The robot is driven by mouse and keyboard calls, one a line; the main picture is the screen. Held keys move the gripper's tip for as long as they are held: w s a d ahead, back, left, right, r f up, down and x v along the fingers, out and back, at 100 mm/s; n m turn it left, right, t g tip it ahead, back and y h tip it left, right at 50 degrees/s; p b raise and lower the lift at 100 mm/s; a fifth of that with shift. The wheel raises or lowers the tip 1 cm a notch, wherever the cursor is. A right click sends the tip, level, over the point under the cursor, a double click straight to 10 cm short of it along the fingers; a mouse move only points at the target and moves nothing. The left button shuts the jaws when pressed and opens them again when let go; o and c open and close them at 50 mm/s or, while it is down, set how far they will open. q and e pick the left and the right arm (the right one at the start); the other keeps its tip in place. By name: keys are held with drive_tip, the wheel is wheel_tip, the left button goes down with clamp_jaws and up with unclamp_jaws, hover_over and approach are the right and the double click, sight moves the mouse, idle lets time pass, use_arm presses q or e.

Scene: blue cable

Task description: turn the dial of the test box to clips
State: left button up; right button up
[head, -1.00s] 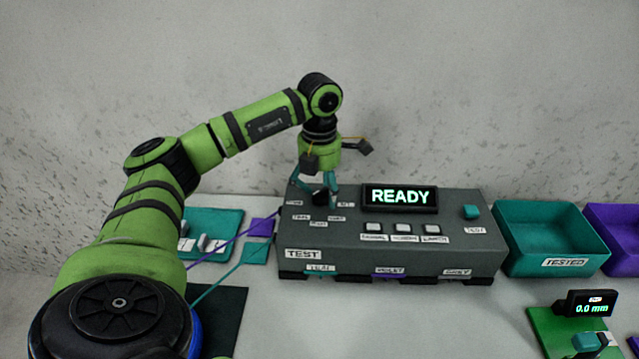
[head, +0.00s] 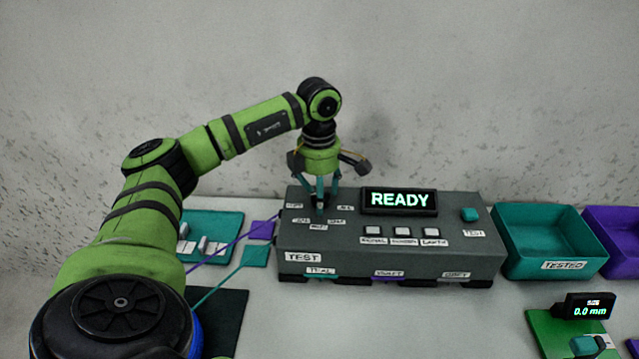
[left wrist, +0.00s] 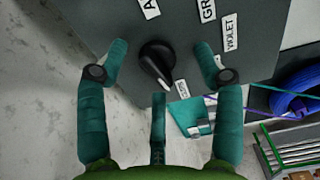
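The grey test box (head: 350,243) stands on the table, its display (head: 399,200) reading READY. Its black dial (left wrist: 157,62) has a light pointer mark aimed down-right in the left wrist view, toward a small label (left wrist: 182,89) that I cannot read clearly. Other labels, one reading VIOLET (left wrist: 230,33), stand around the dial. My left gripper (head: 321,202) points down over the dial at the box's left end. Its teal fingers (left wrist: 160,72) are spread apart, with the dial between them and gaps visible on both sides. My right gripper is not in view.
Three pale buttons (head: 402,231) and a teal button (head: 469,214) are on the box top. A teal bin labelled TESTED (head: 555,262) stands right of it. A teal tray (head: 228,222) and cables (head: 216,287) lie to the left. A green gauge stand (head: 560,325) is at front right.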

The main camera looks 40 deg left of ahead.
use_arm(q)
drive_tip(key=shift+o, duration=0.2)
drive_tip(key=shift+d, duration=0.2)
wheel_tip(320, 180, up, 6)
drive_tip(key=p, duration=0.4)
drive_tip(key=shift+a+f+p, duration=0.1)
drive_tip(key=shift+f+p, duration=0.15)
drive_tip(key=shift+p, duration=0.1)
drive_tip(key=c, duration=0.6)
drive_tip(key=shift+r+p, duration=0.65)
drive_tip(key=shift+r, duration=0.15)
drive_tip(key=shift+f, duration=0.1)
